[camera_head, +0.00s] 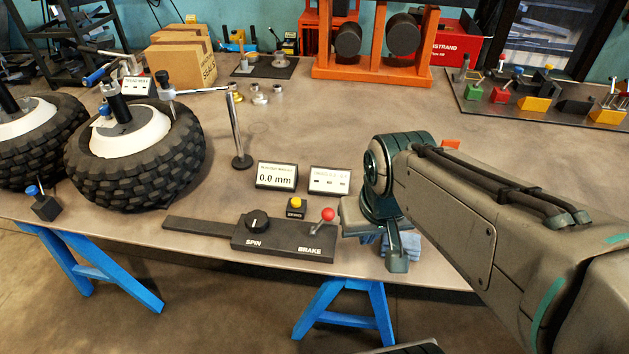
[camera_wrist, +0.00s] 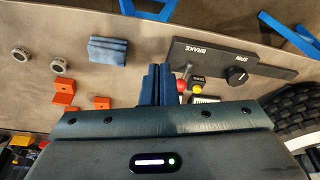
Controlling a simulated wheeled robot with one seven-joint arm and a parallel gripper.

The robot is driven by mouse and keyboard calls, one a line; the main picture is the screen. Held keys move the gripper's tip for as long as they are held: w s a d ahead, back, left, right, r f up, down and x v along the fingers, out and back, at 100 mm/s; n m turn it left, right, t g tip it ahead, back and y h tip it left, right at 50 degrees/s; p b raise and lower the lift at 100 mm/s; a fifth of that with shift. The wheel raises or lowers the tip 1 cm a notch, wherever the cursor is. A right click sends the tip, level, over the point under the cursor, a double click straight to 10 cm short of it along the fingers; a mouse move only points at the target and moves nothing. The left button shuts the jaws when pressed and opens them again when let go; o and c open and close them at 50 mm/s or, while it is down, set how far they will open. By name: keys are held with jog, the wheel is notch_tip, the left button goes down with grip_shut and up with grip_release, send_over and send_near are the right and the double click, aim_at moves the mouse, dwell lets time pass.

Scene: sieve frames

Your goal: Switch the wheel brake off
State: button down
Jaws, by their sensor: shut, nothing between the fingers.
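The brake lever (camera_head: 327,214) is a short stalk with a red ball knob at the BRAKE end of a dark control box (camera_head: 270,238). It leans to the right in the head view. A black SPIN dial (camera_head: 257,222) is at the other end. In the wrist view the red knob (camera_wrist: 182,86) shows just right of my gripper (camera_wrist: 157,70), whose two blue-grey fingers are together with nothing between them. In the head view my gripper (camera_head: 397,262) is right of the lever, apart from it. I cannot tell whether they touch from the wrist view.
A yellow button (camera_head: 296,203) is behind the box. Two small displays, one (camera_head: 277,176) reading 0.0 mm, stand further back. A metal post (camera_head: 238,130) and a tyred wheel (camera_head: 135,155) are at left. A folded blue cloth (camera_wrist: 107,50) lies near my gripper.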

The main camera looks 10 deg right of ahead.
jog(key=shift+a, duration=0.1)
jog(key=shift+w, duration=0.1)
jog(key=w+d+f+m+g+y+p, duration=0.1)
jog(key=w+d+f+m+y+p, duration=0.2)
jog(key=w+d+m, duration=0.6)
jog(key=w+m+y, duration=0.2)
jog(key=w+m, duration=0.2)
jog(key=m, duration=0.6)
jog(key=shift+w+d+f+g, duration=0.15)
jog(key=shift+w+f+g, duration=0.1)
jog(key=shift+f+g, duration=0.1)
jog(key=shift+f, duration=0.1)
